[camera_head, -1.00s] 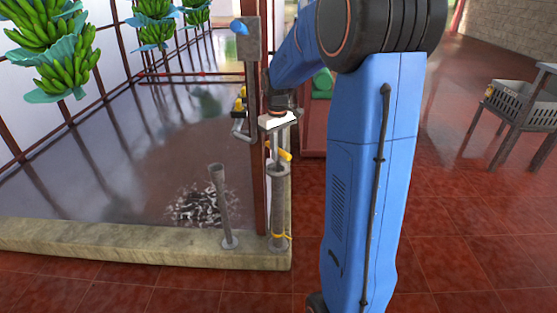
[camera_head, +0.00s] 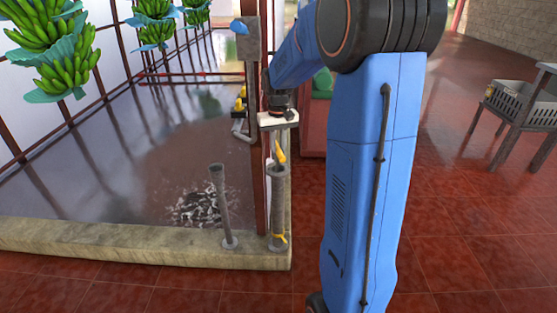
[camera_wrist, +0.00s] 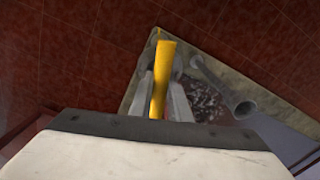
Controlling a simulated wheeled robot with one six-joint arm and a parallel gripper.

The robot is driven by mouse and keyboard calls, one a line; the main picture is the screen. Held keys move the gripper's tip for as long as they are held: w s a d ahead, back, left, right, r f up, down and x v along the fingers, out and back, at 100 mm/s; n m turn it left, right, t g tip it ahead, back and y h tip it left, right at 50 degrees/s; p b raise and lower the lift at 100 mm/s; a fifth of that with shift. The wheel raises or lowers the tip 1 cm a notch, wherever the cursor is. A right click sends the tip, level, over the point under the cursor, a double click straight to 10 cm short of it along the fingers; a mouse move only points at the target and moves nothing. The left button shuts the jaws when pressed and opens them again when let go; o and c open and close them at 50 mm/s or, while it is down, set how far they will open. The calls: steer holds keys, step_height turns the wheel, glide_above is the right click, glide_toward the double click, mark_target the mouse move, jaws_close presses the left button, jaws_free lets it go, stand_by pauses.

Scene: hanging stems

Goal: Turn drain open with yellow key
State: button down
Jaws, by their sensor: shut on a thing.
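The yellow key's handle (camera_head: 281,152) shows just above a grey upright pipe (camera_head: 279,205) at the basin's corner. In the wrist view, the yellow bar (camera_wrist: 160,78) stands between my two grey fingers. My gripper (camera_head: 279,143) is shut on this yellow handle; its white body is just above. The key's lower part is hidden, and I cannot see how it meets the pipe. A yellow band circles the pipe's base. The drain itself cannot be clearly told apart; a dark and white rippled patch (camera_head: 198,207) shows in the water beside a leaning grey pipe (camera_head: 222,205).
A concrete curb (camera_head: 120,240) edges the water basin. A rusty post (camera_head: 261,180) stands right beside the pipe, with a grey box (camera_head: 246,45) and blue lever above. Banana bunches (camera_head: 65,68) hang at the left. A crate stand (camera_head: 515,110) is at the right. Red tiled floor is clear in front.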

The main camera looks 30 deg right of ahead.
steer(key=m, duration=0.4)
steer(key=shift+m, duration=0.4)
steer(key=shift+m, duration=0.9)
steer(key=c, duration=1.2)
jaws_free()
steer(key=shift+r, duration=4.25)
